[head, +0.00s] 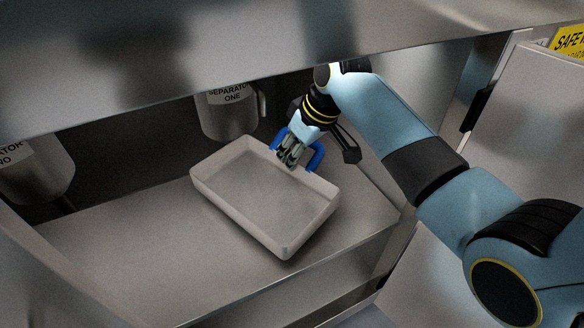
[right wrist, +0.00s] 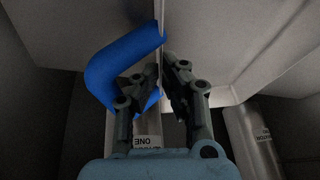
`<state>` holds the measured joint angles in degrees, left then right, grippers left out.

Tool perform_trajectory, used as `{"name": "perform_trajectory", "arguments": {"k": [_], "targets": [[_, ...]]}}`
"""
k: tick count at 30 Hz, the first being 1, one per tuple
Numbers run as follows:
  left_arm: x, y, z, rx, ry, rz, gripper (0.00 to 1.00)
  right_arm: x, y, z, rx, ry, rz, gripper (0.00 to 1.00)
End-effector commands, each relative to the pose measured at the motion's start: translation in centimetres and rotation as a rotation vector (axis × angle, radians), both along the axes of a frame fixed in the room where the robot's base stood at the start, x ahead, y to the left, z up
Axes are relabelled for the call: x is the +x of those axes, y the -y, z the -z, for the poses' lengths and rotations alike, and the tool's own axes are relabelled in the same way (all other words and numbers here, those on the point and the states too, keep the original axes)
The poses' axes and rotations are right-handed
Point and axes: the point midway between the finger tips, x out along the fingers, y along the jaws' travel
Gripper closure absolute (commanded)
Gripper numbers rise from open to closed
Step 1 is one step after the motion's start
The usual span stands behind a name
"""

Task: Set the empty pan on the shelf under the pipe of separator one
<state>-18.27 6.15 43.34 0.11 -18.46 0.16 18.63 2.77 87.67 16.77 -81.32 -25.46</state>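The empty grey pan (head: 300,228) is a shallow rectangular tray with a blue handle (head: 317,158) at its far right side. It is at the shelf (head: 130,258), in front of and to the right of the separator one vessel (head: 226,118). Whether it rests fully on the shelf is hard to tell. My right gripper (head: 289,160) is at the pan's far wall, inside the handle's span. In the right wrist view its fingers (right wrist: 158,80) sit on either side of the pan's wall, beside the blue handle (right wrist: 105,68). My left gripper is out of view.
A second labelled vessel (head: 38,168) hangs at the left. A metal panel (head: 250,50) overhangs the shelf from above. The shelf's left part is clear.

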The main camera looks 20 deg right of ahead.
Motion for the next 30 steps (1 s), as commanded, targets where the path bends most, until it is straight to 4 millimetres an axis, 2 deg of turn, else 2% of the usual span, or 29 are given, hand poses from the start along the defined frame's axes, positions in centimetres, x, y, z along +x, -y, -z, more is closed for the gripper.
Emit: {"name": "perform_trajectory", "arguments": {"k": [1, 4, 10, 14, 15, 20, 27, 30], "targets": [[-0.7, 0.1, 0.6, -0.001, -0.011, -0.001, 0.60, -0.1, 0.0, 1.2, 0.001, -0.004, 0.000, 1.00], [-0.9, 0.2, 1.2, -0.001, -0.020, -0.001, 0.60, -0.2, 0.0, 2.7, 0.001, -0.004, 0.000, 1.00], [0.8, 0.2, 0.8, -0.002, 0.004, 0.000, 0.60, -0.1, 0.0, 2.6, 0.000, 0.000, 0.001, 1.00], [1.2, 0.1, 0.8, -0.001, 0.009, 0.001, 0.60, -0.1, 0.0, 2.7, 0.000, 0.000, 0.001, 1.00], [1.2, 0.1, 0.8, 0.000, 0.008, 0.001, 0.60, -0.1, 0.0, 2.8, 0.000, -0.001, 0.001, 0.92], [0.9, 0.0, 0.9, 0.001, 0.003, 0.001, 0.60, -0.1, 0.0, 2.8, 0.000, -0.001, 0.001, 0.71], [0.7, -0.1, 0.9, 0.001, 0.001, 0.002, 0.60, -0.1, 0.0, 2.7, 0.000, -0.001, 0.001, 0.71], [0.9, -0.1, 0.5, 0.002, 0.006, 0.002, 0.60, -0.3, 0.2, 2.0, -0.001, -0.001, 0.000, 0.71]]}}
